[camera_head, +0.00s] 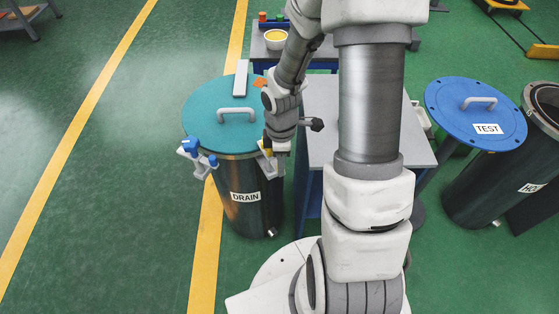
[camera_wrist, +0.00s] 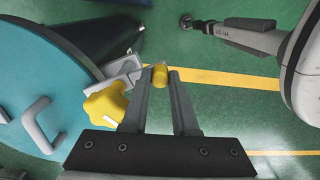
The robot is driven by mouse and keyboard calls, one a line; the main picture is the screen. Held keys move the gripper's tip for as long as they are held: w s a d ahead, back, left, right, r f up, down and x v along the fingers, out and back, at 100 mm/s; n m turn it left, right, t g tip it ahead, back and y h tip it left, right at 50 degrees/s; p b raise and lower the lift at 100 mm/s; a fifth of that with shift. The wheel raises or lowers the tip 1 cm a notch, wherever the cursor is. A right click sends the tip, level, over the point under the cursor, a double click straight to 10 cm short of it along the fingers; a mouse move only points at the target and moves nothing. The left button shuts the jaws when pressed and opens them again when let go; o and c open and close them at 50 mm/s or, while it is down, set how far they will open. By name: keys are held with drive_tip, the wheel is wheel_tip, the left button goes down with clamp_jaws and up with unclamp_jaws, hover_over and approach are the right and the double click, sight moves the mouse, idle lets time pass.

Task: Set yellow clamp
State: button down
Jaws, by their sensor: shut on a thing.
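The DRAIN cylinder (camera_head: 245,205) is dark, with a teal lid (camera_head: 205,98) that has a grey handle. The yellow clamp is at the lid's right edge. In the wrist view it shows a yellow star knob (camera_wrist: 106,104), a grey bracket by the rim and a small yellow piece (camera_wrist: 160,77). My gripper (camera_wrist: 160,75) is shut on that small yellow piece, between its fingertips. In the head view my gripper (camera_head: 268,146) is at the rim and mostly hides the clamp. I cannot tell how firmly the bracket sits on the rim.
A clamp with blue knobs (camera_head: 200,152) is at the lid's left front edge. An orange knob (camera_head: 260,82) and a grey bar (camera_head: 240,78) are at the back. A grey table (camera_head: 318,105) stands close right. The blue TEST lid (camera_head: 470,112) is farther right.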

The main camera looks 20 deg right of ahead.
idle(0.3)
drive_tip(key=c, duration=0.7)
unclamp_jaws()
drive_tip(key=shift+r, duration=0.1)
drive_tip(key=shift+r+p, duration=2.2)
drive_tip(key=shift+r, duration=6.45)
